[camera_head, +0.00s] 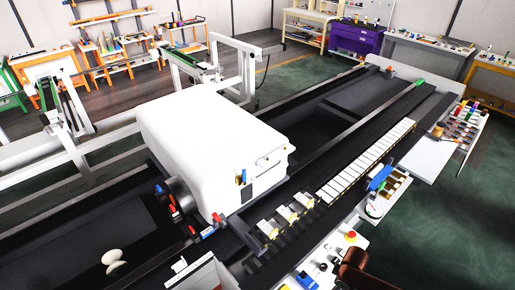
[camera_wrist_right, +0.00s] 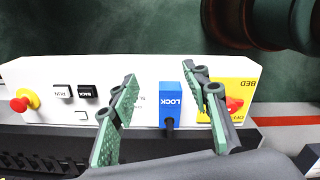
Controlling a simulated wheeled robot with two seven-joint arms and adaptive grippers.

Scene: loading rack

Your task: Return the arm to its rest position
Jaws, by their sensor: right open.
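My right gripper (camera_wrist_right: 162,95) shows in the right wrist view. Its two green-padded fingers are spread apart with nothing held between them. A blue LOCK switch (camera_wrist_right: 171,98) on a white control panel (camera_wrist_right: 45,73) appears between the fingers in the picture; I cannot tell how far it is from the fingertips. I cannot make out my right gripper in the head view. My left arm and left gripper show in neither view.
The panel has a red knob (camera_wrist_right: 19,104), a black button (camera_wrist_right: 87,91) and a yellow BED plate (camera_wrist_right: 240,92). In the head view, a white machine housing (camera_head: 215,135) stands over long dark rails. A purple cabinet (camera_head: 356,38) and benches stand behind. Green floor (camera_head: 425,220) is clear at right.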

